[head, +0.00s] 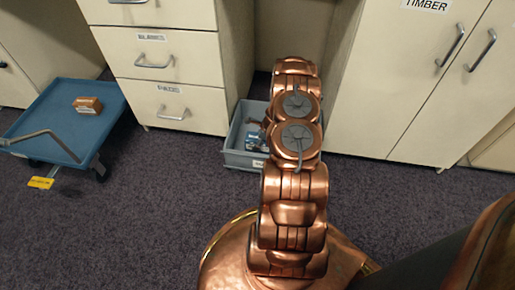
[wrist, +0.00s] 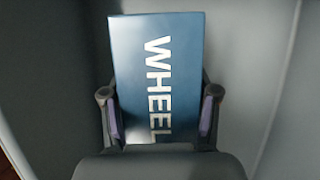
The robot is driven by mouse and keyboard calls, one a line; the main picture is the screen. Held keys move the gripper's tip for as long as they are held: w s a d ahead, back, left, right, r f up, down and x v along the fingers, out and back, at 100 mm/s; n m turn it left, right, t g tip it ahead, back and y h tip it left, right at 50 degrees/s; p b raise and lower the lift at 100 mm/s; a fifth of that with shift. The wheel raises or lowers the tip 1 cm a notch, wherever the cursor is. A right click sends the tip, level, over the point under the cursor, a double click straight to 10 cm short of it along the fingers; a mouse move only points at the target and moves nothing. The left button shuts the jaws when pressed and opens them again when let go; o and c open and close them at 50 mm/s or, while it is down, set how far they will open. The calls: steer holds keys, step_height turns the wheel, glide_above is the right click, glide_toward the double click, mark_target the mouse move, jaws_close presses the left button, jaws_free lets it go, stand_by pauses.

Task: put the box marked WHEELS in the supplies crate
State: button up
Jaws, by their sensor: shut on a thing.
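The blue box marked WHEELS (wrist: 155,75) fills the middle of the wrist view, its last letter hidden at my gripper. My gripper (wrist: 160,122) is shut on it, one finger on each side. The grey crate (head: 242,158) stands on the floor between the cabinets in the head view, with a partly hidden label on its front. A blue box with pale marks (head: 256,142) shows within its outline, beside dark gripper parts. Pale grey walls surround the box in the wrist view. Whether the box touches the crate floor cannot be told. My arm hides the crate's right side.
A blue cart (head: 40,118) with a small orange-brown box (head: 88,105) stands at the left, a yellow tag (head: 41,183) at its front. A drawer cabinet (head: 180,60) is left of the crate, a TIMBER cupboard (head: 425,90) right. Open carpet lies in front.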

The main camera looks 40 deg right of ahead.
step_height(320, 180, down, 3)
steer(key=shift+a+f+b, duration=0.1)
steer(key=shift+f+b, duration=0.1)
steer(key=shift+b, duration=0.35)
steer(key=shift+r, duration=0.1)
steer(key=o, duration=1.4)
